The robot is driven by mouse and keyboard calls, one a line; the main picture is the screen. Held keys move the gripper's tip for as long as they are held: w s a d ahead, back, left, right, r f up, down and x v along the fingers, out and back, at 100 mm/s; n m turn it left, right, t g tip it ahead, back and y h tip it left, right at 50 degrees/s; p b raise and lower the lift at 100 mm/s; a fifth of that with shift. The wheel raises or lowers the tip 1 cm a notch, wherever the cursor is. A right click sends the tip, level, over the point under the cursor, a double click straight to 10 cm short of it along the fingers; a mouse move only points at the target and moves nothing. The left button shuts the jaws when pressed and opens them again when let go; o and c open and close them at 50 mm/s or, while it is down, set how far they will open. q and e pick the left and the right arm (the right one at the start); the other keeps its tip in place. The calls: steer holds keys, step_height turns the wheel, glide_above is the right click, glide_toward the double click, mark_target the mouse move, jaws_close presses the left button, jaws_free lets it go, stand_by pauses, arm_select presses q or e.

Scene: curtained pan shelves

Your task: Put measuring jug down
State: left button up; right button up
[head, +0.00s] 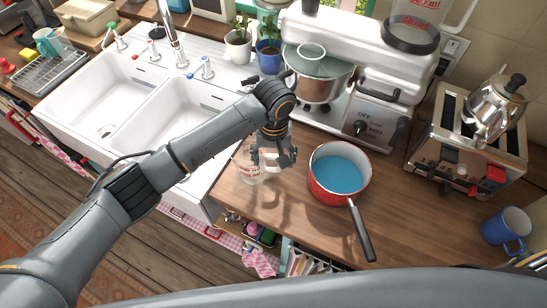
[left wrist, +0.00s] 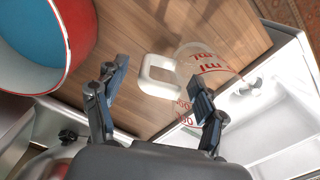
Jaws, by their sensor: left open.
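The clear measuring jug (head: 247,174) with red markings stands on the wooden counter by the sink's right edge, partly hidden behind my left gripper. In the left wrist view the jug (left wrist: 216,72) shows its white handle (left wrist: 157,88) between my spread fingers. My left gripper (head: 274,160) is open and low over the counter at the jug's handle side. The left wrist view shows the open fingers (left wrist: 158,75) around the handle's place in the picture; whether they touch it, I cannot tell.
A red pan (head: 325,190) with a blue inside sits close to the right of my left gripper. The white double sink (head: 140,130) lies left. A stand mixer (head: 365,60) is behind, a toaster (head: 450,140) with a kettle and a blue mug (head: 505,228) are right.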

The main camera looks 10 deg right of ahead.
arm_select(q)
step_height(320, 180, up, 12)
steer(key=shift+f, duration=0.15)
steer(key=shift+d, duration=0.1)
stand_by(0.4)
jaws_close()
stand_by(0.9)
step_height(320, 180, up, 12)
steer(key=p, duration=0.1)
stand_by(1.4)
